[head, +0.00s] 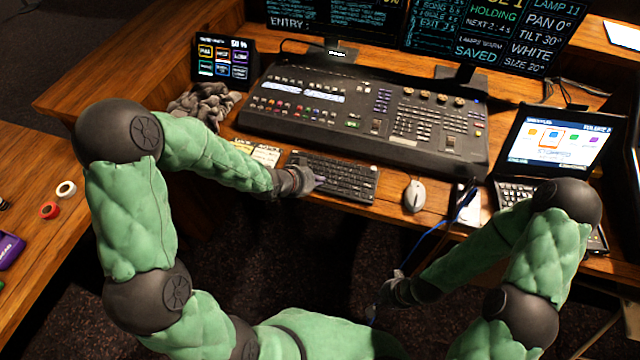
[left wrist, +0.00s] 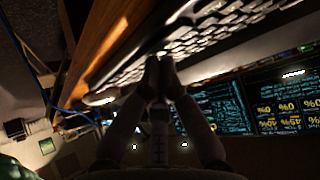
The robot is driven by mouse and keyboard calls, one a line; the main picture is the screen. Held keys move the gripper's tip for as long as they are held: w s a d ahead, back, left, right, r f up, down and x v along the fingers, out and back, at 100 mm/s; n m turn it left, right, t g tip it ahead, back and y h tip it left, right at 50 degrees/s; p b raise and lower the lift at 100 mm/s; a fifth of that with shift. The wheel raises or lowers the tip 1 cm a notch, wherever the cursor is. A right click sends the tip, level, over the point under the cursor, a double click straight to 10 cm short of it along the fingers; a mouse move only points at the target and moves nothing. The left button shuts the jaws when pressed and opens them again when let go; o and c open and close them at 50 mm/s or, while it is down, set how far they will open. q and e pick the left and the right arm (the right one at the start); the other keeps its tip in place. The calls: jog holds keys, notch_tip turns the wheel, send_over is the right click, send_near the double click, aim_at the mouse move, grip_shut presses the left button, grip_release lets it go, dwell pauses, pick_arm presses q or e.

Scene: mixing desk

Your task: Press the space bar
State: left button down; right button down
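The black keyboard (head: 345,177) lies on the desk in front of the mixing console; its pale-looking keys fill the top of the left wrist view (left wrist: 215,32). The space bar is too small to make out for certain in its front row. My left gripper (head: 319,181) is over the front left part of the keyboard. In the left wrist view its two fingers (left wrist: 158,78) are together and empty, tips close to the keyboard's edge; I cannot tell whether they touch a key. My right gripper (head: 380,302) hangs low in front of the desk, its fingers too dark to read.
A white mouse (head: 414,196) lies right of the keyboard, and a laptop (head: 556,145) stands further right. The console (head: 365,120) is behind. A blue cable (head: 430,232) hangs over the desk edge near my right arm. Yellow notes (head: 262,153) lie left.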

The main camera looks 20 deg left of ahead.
pick_arm(q)
jog(key=shift+f, duration=0.1)
dwell(0.5)
jog(key=shift+r+p, duration=0.65)
jog(key=shift+r, duration=0.1)
notch_tip(320, 180, up, 5)
jog(key=p, duration=0.4)
jog(key=shift+p, duration=0.3)
dwell(3.2)
